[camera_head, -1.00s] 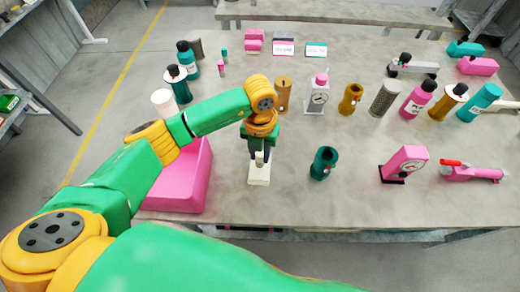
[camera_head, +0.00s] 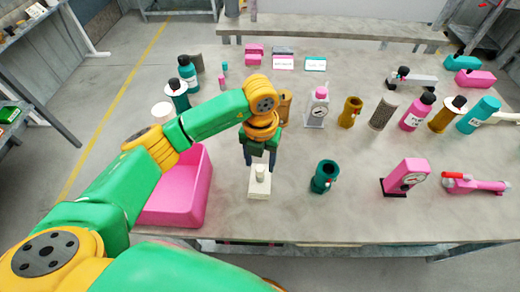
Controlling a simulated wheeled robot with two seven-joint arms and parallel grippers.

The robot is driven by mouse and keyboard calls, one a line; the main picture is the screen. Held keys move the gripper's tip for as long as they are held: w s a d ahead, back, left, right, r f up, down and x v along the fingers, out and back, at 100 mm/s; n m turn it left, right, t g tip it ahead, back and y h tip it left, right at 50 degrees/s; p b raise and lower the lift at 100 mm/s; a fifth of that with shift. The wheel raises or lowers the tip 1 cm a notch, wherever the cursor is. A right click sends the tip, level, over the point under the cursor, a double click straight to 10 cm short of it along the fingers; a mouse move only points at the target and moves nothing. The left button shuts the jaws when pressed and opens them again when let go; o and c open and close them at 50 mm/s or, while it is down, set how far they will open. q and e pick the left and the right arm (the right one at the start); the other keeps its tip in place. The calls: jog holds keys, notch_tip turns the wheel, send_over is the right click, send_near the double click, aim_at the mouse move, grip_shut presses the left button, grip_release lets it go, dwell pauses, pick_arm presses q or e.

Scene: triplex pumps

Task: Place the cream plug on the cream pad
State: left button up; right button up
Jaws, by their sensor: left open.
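The cream plug (camera_head: 261,171) stands upright on the cream pad (camera_head: 259,189), near the front of the table. My left gripper (camera_head: 260,161) points down just above and behind the plug. Its two dark fingers are apart, with a gap between them, and nothing shows held in it. Whether the fingertips still overlap the plug's top in height is hard to tell. The plug and most of the pad are in clear view. My right gripper does not show.
A pink bin (camera_head: 178,190) stands left of the pad, under my left arm. A dark green cylinder (camera_head: 324,177) and a pink gauge block (camera_head: 405,178) stand to the right. Bottles and cylinders line the back. The table between the pad and the green cylinder is bare.

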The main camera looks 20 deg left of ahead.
aim_at(260, 168)
pick_arm(q)
notch_tip(260, 168, up, 9)
jog(key=shift+f, duration=0.15)
dwell(0.4)
